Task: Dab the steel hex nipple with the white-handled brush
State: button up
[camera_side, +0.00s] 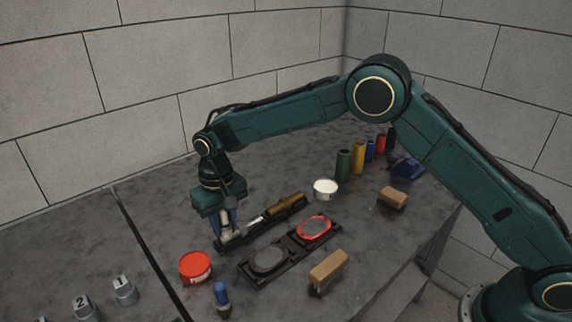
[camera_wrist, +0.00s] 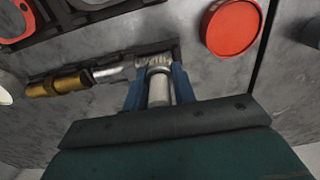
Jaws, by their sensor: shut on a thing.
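My gripper (camera_side: 226,232) points down at the near left end of a narrow dark rack (camera_side: 240,238). In the wrist view its two blue fingers (camera_wrist: 160,88) are shut on a pale cylindrical handle (camera_wrist: 159,90), which looks like the white-handled brush. The brush's tip is hard to make out. A ribbed silvery piece (camera_wrist: 150,61), possibly the steel hex nipple, lies at the rack's end just beyond the handle. I cannot tell whether the brush touches it. A brass piece (camera_side: 287,203) with a silvery shaft (camera_wrist: 110,73) lies along the same rack.
A red-lidded tin (camera_side: 195,266) stands near the gripper, with a blue-topped brush (camera_side: 221,296) in front. A black tray (camera_side: 290,250) holds a grey disc and a red ring. A white tub (camera_side: 325,188), tan blocks (camera_side: 328,268) and several bottles (camera_side: 358,157) stand to the right.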

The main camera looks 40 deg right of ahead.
jog(key=shift+a, duration=0.75)
jog(key=shift+a, duration=0.15)
jog(key=shift+d, duration=0.3)
dwell(0.7)
jog(key=shift+d, duration=0.85)
jog(key=shift+r, duration=3)
